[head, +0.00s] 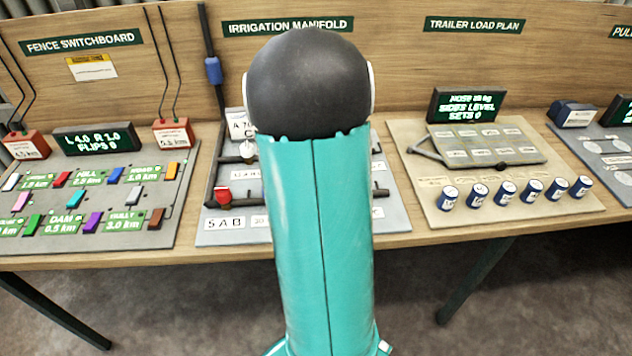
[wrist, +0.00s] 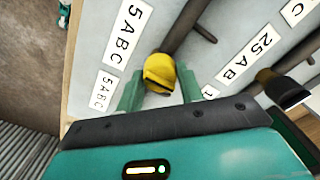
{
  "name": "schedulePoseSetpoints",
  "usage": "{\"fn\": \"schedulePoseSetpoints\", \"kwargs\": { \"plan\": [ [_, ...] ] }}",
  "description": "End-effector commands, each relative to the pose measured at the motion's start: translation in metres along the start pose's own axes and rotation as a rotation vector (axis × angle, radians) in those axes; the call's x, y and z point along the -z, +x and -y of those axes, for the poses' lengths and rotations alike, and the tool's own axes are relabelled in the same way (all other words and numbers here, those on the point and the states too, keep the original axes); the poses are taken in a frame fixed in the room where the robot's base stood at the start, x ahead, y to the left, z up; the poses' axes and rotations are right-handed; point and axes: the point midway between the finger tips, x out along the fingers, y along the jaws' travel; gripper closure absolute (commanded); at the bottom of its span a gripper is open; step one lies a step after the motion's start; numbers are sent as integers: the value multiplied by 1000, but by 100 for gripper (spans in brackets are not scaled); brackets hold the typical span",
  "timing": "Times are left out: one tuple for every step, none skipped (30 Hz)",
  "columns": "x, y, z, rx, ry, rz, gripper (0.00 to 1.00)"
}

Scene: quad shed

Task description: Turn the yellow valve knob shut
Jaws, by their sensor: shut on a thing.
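The yellow valve knob (wrist: 159,73) sits at the end of a dark pipe on the grey manifold board, in the upper middle of the wrist view. My gripper (wrist: 160,88) has one finger on each side of the knob and is shut on it. In the head view my teal arm covers the middle of the irrigation manifold (head: 207,239), so the yellow knob and my gripper are hidden there.
A red knob (head: 222,196) and a white knob (head: 247,148) show left of my arm. A dark knob (wrist: 284,88) is at the right of the wrist view. Labels reading "5 A B C" (wrist: 127,32) lie near the yellow knob. The fence switchboard (head: 90,205) and trailer load plan board (head: 430,205) flank the manifold.

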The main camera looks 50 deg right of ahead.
Motion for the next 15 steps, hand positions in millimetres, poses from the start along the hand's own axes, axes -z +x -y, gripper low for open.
{"fn": "schedulePoseSetpoints", "kwargs": {
  "plan": [
    [0,0,0,0,1,1,86],
    [0,0,0,0,1,1,86],
    [0,0,0,0,1,1,55],
    [0,0,0,0,1,1,49],
    [0,0,0,0,1,1,43],
    [0,0,0,0,1,1,41],
    [0,0,0,0,1,1,41],
    [0,0,0,0,0,1,41],
    [0,0,0,0,0,1,41],
    [0,0,0,0,0,1,41],
    [0,0,0,0,0,1,41],
    [0,0,0,0,0,0,41],
    [0,0,0,0,0,0,41],
    [0,0,0,0,0,0,41],
    [0,-2,0,0,0,0,41]
  ]
}}
